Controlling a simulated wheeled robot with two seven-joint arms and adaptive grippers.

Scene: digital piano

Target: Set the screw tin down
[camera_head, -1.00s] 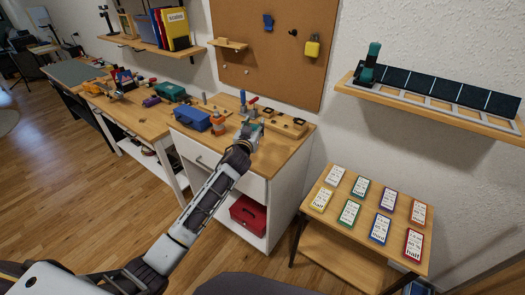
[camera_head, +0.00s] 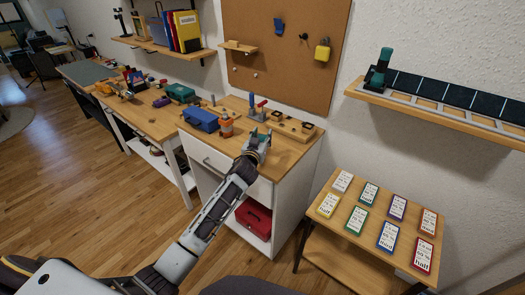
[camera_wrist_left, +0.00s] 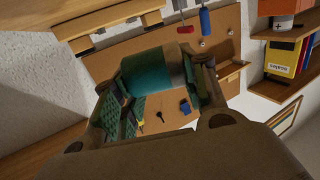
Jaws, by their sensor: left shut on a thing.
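The screw tin (camera_wrist_left: 158,78) is a teal cylinder with a pale grey band, seen large in the left wrist view between the fingers. My left gripper (camera_head: 262,137) is shut on it, and in the head view only a little teal shows at the fingertips. Gripper and tin appear in front of the wooden top of the white cabinet (camera_head: 284,148), near its front right part. I cannot tell how high the tin is above that top. My right gripper is not in view.
On the cabinet top stand a blue toolbox (camera_head: 200,119), an orange container (camera_head: 226,126) and a wooden block with fittings (camera_head: 292,126) at the back. A red box (camera_head: 253,216) sits on the shelf below. A low table (camera_head: 347,236) with several cards stands at right.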

